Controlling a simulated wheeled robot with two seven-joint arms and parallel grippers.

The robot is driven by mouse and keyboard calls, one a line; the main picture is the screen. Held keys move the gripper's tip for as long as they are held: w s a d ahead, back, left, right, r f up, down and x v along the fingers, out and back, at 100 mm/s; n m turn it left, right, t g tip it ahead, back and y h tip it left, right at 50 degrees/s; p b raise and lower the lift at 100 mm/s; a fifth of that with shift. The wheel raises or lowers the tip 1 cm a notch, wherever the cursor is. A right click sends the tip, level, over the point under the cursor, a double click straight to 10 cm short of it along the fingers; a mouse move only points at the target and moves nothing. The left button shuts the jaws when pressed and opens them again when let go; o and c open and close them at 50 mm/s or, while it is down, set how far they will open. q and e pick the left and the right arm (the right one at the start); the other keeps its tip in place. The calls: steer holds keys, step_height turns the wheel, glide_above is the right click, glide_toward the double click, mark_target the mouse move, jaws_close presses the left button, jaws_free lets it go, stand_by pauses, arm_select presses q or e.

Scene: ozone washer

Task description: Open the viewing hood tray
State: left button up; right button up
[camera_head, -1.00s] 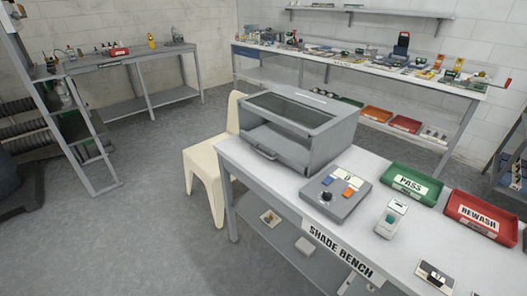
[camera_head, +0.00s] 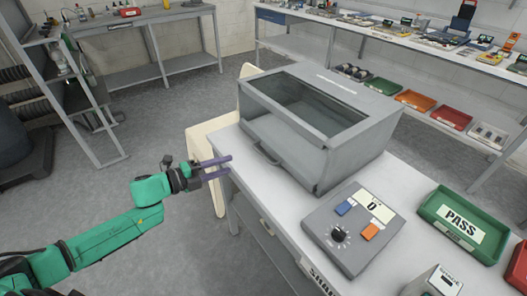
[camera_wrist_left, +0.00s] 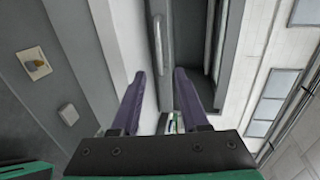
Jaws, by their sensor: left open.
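The viewing hood (camera_head: 318,120) is a grey box with a dark glass window in its sloped top, standing on the shade bench. A bar handle (camera_head: 266,154) runs low along its front edge; the tray looks shut, though its edges are hard to tell. My left gripper (camera_head: 231,166) is open, with purple fingers, at the bench's left edge, to the left of the handle and apart from it. In the left wrist view the open fingers (camera_wrist_left: 160,72) point toward the pale handle bar (camera_wrist_left: 158,45), with nothing between them. My right gripper is not in view.
A control box (camera_head: 352,228) with a knob and buttons sits right of the hood. A green PASS tray (camera_head: 432,213) lies farther right. A cream chair (camera_head: 204,138) stands close behind my left gripper. Open floor lies left of the bench (camera_head: 228,150).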

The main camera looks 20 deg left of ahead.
mark_target(258, 163)
arm_select(q)
steer(key=x, duration=1.2)
steer(key=shift+w+d+p, duration=0.1)
steer(key=shift+w+p, duration=0.1)
steer(key=shift+p, duration=0.1)
steer(key=shift+w+d+f, duration=0.15)
steer(key=shift+w+d, duration=0.05)
steer(key=shift+w, duration=0.1)
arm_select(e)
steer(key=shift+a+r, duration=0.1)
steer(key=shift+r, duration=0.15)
arm_select(q)
steer(key=shift+c, duration=0.3)
jaws_close()
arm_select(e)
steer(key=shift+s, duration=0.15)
